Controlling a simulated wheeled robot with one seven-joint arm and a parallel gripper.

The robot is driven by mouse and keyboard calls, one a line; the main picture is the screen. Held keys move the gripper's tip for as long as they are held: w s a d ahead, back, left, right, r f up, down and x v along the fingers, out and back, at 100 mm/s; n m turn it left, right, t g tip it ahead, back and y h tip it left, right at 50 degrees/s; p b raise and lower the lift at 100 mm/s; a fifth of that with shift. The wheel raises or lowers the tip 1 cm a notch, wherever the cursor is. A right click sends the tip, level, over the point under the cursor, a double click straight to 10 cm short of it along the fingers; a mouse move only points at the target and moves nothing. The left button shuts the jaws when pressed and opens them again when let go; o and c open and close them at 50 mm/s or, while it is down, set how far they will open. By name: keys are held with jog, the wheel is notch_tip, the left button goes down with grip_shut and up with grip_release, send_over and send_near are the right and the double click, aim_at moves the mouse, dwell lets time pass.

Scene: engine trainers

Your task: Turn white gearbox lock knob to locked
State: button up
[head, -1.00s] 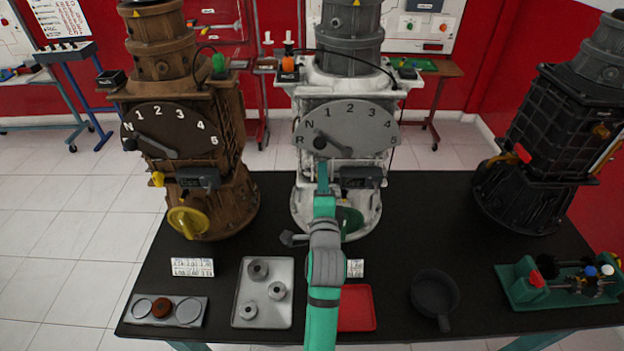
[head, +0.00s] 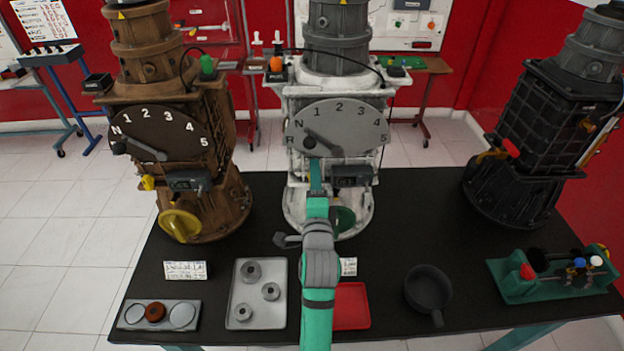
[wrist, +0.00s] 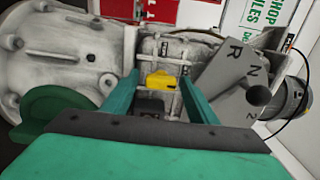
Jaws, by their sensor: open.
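The white gearbox (head: 299,187) stands upright on the black table, with a grey gear dial (head: 350,112) on its front. In the wrist view a small yellow knob (wrist: 161,80), apparently the lock knob, sits on its pale face. My gripper (wrist: 159,76) is open, with one teal finger on each side of the yellow knob. I cannot tell whether the fingers touch it. In the head view my gripper (head: 315,165) is just below the dial, and my arm hides the knob. The knob's locked mark cannot be read.
The dial's dark lever (head: 322,145) is just above my gripper. A small grey display box (head: 350,175) is close on its right, and a green handwheel (head: 344,219) is below. The brown gearbox (head: 222,190) stands left. A grey tray (head: 262,312) and a pan (head: 428,290) lie in front.

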jog(key=s, duration=1)
jog(key=shift+s+d, duration=0.25)
jog(key=shift+s, duration=0.15)
jog(key=s+f+n+g, duration=0.1)
jog(key=s+f+n, duration=0.8)
jog(key=s+f, duration=0.65)
jog(key=s+a+f+n+g, duration=0.1)
jog(key=s+a+n, duration=0.2)
jog(key=s+n, duration=0.6)
jog(key=shift+s+f+g, duration=0.15)
jog(key=shift+s+g, duration=0.15)
jog(key=shift+s, duration=6.55)
